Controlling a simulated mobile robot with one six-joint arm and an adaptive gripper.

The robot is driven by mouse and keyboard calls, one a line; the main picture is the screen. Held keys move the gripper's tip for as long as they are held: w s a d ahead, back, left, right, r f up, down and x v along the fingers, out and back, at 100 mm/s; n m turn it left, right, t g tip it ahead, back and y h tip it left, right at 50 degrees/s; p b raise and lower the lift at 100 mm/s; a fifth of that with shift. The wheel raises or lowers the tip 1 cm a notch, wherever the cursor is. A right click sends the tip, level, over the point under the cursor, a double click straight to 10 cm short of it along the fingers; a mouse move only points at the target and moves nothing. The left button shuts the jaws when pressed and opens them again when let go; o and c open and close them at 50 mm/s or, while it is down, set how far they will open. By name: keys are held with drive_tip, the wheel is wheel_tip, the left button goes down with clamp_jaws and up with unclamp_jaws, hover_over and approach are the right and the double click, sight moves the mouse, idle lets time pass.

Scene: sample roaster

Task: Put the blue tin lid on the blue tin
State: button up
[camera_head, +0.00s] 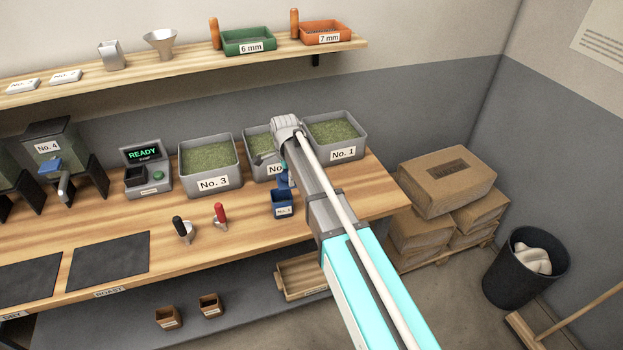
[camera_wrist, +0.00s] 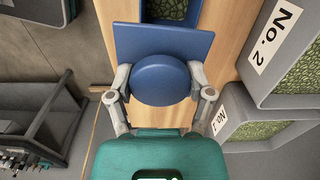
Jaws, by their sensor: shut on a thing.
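The blue tin (camera_head: 283,208) stands upright on the wooden bench, with a small white label on its front. The blue tin lid (camera_head: 284,181) is in the air just above it in the head view. In the wrist view the lid (camera_wrist: 165,38) is a flat square plate with a round knob (camera_wrist: 161,80). My gripper (camera_wrist: 160,82) is shut on the knob, one finger on each side. Part of the tin (camera_wrist: 193,12), with dark green inside, shows beyond the lid's edge. In the head view my arm hides most of the gripper.
Grey bins of green beans, No. 3 (camera_head: 213,183), No. 2 (camera_head: 262,167) and No. 1 (camera_head: 343,154), stand behind the tin. A black-handled scoop (camera_head: 183,230) and a red-handled scoop (camera_head: 220,214) lie to its left. Bare bench lies in front of the tin.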

sight(279, 180)
drive_tip(key=shift+w+a+r, duration=0.15)
drive_tip(key=shift+a, duration=1.35)
drive_tip(key=shift+f+b, duration=2.85)
drive_tip(key=shift+f, duration=0.05)
drive_tip(key=shift+f+b, duration=0.5)
idle(0.4)
drive_tip(key=o, duration=1.2)
drive_tip(key=shift+o, duration=0.2)
drive_tip(key=shift+r, duration=0.1)
